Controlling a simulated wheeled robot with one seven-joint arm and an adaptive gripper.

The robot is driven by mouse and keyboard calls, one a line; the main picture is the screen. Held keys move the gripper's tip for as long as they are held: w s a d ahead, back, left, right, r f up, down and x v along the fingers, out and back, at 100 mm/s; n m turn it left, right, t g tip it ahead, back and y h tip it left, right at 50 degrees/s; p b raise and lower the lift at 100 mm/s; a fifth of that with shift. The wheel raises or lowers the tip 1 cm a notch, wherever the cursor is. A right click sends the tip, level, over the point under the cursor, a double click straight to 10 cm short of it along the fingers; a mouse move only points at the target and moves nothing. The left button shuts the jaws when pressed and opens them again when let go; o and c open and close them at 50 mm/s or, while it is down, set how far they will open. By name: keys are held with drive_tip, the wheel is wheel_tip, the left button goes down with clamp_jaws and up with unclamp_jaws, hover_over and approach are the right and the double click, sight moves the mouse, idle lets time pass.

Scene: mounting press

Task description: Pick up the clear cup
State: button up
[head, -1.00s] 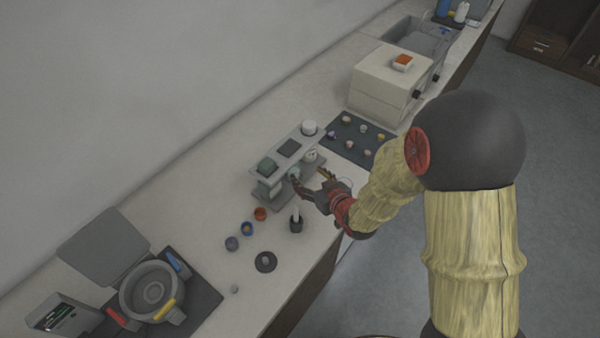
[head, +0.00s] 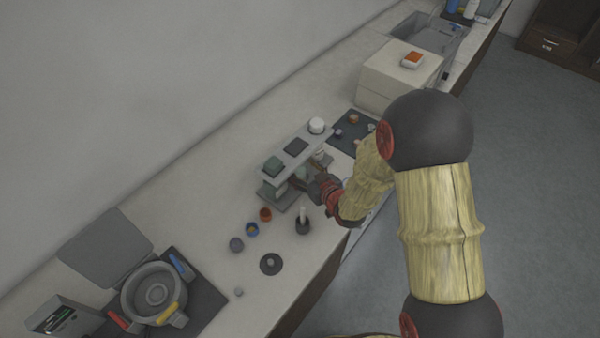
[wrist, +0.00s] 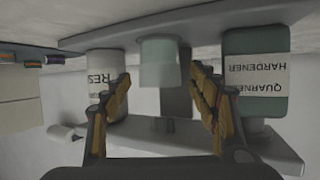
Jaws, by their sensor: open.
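The clear cup (wrist: 160,62) is pale, greenish and translucent. In the wrist view it is at the middle, between a white bottle (wrist: 99,68) labelled "RES…" and a green bottle (wrist: 268,47) labelled "HARDENER". My gripper (wrist: 160,88) is open, with one finger on each side of the view. The cup shows beyond and between the fingertips, and I see no finger touching it. In the head view my gripper (head: 313,183) is at the front of the grey stand (head: 268,190).
The stand's upper shelf is close above the gripper. A dark holder with a white stick (head: 303,224) stands in front. A beige box (head: 400,82) stands behind.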

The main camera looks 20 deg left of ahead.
drive_tip(key=shift+x, duration=0.95)
drive_tip(key=shift+r, duration=0.1)
drive_tip(key=c, duration=1.1)
drive_tip(key=shift+c, duration=0.7)
